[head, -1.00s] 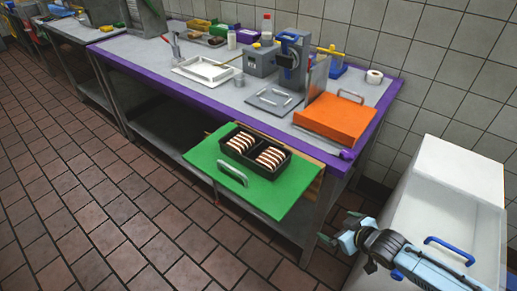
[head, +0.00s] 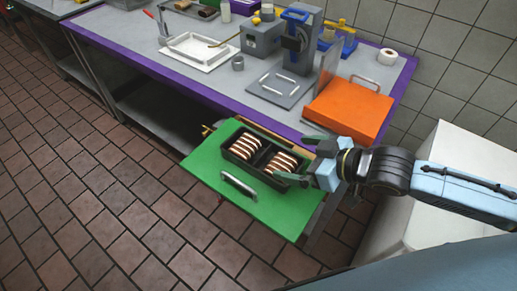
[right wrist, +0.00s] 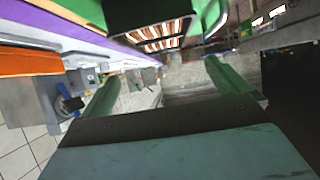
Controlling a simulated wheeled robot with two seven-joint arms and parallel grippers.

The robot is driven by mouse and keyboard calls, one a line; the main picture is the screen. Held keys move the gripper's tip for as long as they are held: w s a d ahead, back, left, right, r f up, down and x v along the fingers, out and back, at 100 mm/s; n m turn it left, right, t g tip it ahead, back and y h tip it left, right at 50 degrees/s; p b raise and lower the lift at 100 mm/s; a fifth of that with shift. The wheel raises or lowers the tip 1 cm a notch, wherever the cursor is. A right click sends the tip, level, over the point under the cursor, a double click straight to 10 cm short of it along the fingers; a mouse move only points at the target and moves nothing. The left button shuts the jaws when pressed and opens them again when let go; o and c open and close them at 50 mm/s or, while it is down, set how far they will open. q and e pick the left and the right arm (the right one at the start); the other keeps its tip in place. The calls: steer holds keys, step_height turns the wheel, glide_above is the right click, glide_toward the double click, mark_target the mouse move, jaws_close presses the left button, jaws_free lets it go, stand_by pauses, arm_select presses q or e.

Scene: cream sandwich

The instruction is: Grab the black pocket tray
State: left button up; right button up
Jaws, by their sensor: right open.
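The black pocket tray (head: 261,158) lies on a green board (head: 205,165) at the front of the table. Its two pockets hold rows of brown-and-cream slices. My right gripper (head: 301,160) is open at the tray's right end, its green fingers spread to either side of that end. I cannot tell whether they touch it. In the right wrist view the tray (right wrist: 150,13) shows at the top, beyond and between the open fingertips (right wrist: 162,70). My left gripper is not in view.
A metal handle (head: 239,186) stands on the green board near the tray. An orange board (head: 347,110), a grey plate (head: 283,90), a grey machine (head: 300,45) and a white tray (head: 198,50) stand on the purple-edged table. A white cabinet (head: 440,170) is at the right.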

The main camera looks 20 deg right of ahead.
mark_target(254, 152)
steer(key=x, duration=0.3)
steer(key=shift+s+a, duration=0.1)
steer(key=shift+a, duration=0.05)
steer(key=x, duration=0.2)
steer(key=shift+a+f+b, duration=0.1)
steer(key=shift+f+b, duration=0.15)
steer(key=shift+b, duration=0.1)
steer(key=shift+x, duration=1.05)
steer(key=x, duration=0.3)
steer(key=shift+w+f+b, duration=0.25)
steer(key=shift+w+b, duration=0.1)
steer(key=shift+b, duration=0.05)
steer(key=shift+w+a+f, duration=0.1)
steer(key=shift+w, duration=0.1)
steer(key=shift+c, duration=0.3)
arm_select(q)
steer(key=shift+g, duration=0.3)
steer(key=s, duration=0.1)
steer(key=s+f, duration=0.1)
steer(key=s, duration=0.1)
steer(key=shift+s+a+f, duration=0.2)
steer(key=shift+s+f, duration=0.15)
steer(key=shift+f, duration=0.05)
arm_select(e)
steer(key=c, duration=0.7)
